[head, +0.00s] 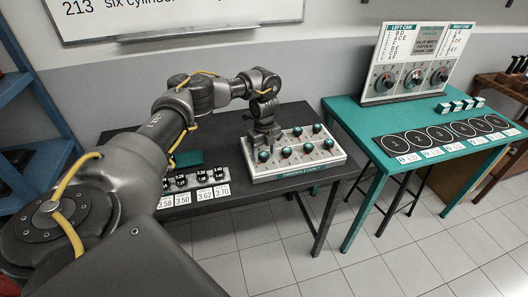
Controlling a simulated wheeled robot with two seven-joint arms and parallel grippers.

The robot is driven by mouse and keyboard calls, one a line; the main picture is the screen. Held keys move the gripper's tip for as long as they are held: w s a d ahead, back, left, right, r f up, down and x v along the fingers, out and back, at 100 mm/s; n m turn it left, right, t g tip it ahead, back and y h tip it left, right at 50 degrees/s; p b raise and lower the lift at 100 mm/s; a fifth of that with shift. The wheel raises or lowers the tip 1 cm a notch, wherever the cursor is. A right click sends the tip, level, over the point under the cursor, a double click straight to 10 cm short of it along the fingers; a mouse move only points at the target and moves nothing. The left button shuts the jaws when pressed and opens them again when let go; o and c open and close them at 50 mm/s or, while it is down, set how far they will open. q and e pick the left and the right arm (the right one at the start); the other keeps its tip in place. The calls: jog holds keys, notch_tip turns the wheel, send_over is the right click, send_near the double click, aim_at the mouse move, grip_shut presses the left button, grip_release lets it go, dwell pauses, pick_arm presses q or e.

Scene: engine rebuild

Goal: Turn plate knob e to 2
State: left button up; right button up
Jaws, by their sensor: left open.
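The plate (313,162) is a white panel with several teal-capped knobs in two rows, lying on the dark table. Its labels are too small to read, so I cannot tell which knob is e. My left gripper (264,146) is open and points down over the left end of the plate. It is close to the front-left knob (264,156); I cannot tell whether it touches it. The gripper and wrist hide part of the back-left of the plate. The other knobs, such as the front-right one (328,144), are clear. My right gripper is not in view.
Black parts (201,177) with number cards stand left of the plate on the dark table (225,206). A teal table (352,118) at the right holds a dial board (413,62), a black strip of circles (446,134) and small blocks. A whiteboard hangs behind.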

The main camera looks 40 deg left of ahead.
aim_at(264, 154)
pick_arm(q)
notch_tip(264, 154, up, 11)
jog(key=shift+p, duration=0.3)
jog(key=shift+f, duration=0.1)
dwell(0.4)
